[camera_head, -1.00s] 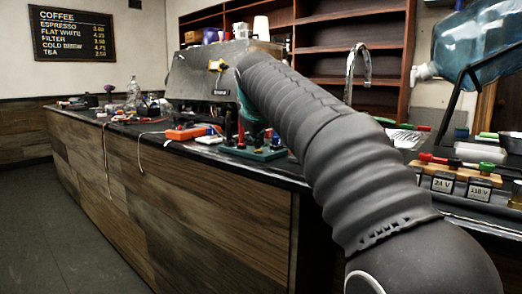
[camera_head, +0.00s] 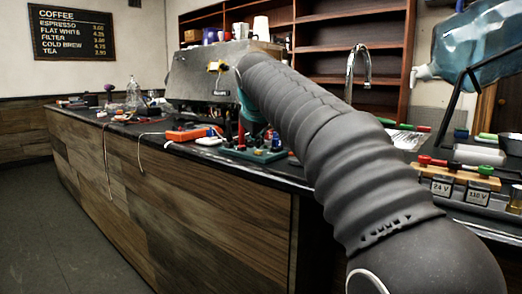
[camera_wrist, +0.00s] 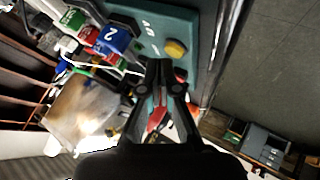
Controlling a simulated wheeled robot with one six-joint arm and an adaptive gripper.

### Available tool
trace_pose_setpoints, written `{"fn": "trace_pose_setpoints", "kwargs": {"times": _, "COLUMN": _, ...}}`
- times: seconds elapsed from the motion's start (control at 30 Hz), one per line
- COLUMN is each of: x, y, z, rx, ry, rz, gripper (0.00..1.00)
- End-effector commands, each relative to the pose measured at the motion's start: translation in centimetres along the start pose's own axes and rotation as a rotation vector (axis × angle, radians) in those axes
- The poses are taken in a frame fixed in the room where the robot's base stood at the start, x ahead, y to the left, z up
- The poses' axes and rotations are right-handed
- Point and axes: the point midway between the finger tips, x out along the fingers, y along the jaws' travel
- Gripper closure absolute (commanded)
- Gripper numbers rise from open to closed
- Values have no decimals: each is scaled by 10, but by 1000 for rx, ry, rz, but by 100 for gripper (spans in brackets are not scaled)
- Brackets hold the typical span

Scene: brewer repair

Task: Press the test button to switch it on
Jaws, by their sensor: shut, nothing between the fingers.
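A round yellow button (camera_wrist: 175,49) sits on a teal panel (camera_wrist: 180,20) in the wrist view. I take it for the test button; no label on it can be read. My gripper (camera_wrist: 158,66) is shut and empty, its fingertips just beside and below the button in the picture. I cannot tell whether they touch the panel. Blue (camera_wrist: 112,38), red (camera_wrist: 89,35) and green (camera_wrist: 72,18) blocks stand left of the panel. In the head view the teal board (camera_head: 250,153) lies on the counter, partly behind my arm, which hides my gripper.
The steel brewer (camera_head: 205,78) stands behind the board. An orange tool (camera_head: 187,134) and a white piece (camera_head: 208,141) lie left of the board. A rack with voltage labels (camera_head: 458,188) and a large water bottle (camera_head: 470,50) are at right. The floor is clear at left.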

Motion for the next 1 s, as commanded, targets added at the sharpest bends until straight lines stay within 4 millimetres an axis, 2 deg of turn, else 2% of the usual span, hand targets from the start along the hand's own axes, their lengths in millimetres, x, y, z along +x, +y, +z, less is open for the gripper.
{"fn": "trace_pose_setpoints", "kwargs": {"times": 0.8, "x": -40, "y": 29, "z": -29, "rx": 0, "ry": 1, "rz": 1, "gripper": 100}}
{"fn": "trace_pose_setpoints", "kwargs": {"times": 1.0, "x": -42, "y": 31, "z": -31, "rx": 0, "ry": 0, "rz": 0, "gripper": 100}}
